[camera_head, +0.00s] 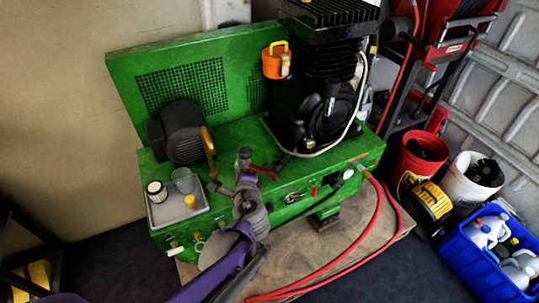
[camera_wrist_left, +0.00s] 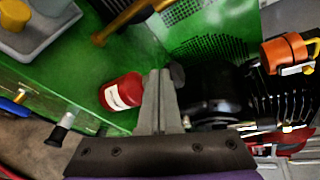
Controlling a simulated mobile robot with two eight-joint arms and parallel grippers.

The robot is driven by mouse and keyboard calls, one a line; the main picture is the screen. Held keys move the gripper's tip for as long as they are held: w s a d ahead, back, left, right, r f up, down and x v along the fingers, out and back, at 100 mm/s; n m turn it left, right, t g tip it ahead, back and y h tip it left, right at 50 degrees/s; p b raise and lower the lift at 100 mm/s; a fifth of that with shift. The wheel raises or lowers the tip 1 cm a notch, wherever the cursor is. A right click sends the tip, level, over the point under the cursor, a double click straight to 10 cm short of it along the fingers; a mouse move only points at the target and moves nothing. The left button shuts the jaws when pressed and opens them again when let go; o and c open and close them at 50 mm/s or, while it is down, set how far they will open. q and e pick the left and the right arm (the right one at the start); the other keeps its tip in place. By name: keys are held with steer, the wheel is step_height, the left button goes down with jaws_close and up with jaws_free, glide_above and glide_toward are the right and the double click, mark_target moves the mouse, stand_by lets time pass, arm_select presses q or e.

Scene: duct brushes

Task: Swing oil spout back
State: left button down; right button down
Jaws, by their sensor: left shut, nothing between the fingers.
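I cannot tell for certain which part is the oil spout. A red cylinder with a white label stands on the green deck close to the fingers in the left wrist view (camera_wrist_left: 120,92). A yellow-brown curved bar (camera_head: 208,148) stands beside the dark motor. An orange container (camera_head: 274,62) with a yellow handle is mounted high, left of the black compressor (camera_head: 325,70). My left gripper (camera_head: 243,160) is over the front of the green deck. Its fingers are shut and empty, and overlap the view of the compressor's lower part in the left wrist view (camera_wrist_left: 163,90). My right gripper is out of view.
A grey tray (camera_head: 164,220) with small jars sits at the deck's left end. Valves and knobs line the green front face (camera_head: 290,205). Buckets and a blue crate (camera_head: 484,272) stand at right.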

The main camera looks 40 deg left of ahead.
arm_select(q)
steer(key=w+d+r+n+g+h+p, duration=0.5)
steer(key=w+r+n+h+p, duration=0.35)
steer(key=r+h, duration=0.35)
step_height(320, 180, down, 11)
steer(key=h+b, duration=0.1)
steer(key=shift+s+a, duration=0.2)
steer(key=shift+s, duration=0.1)
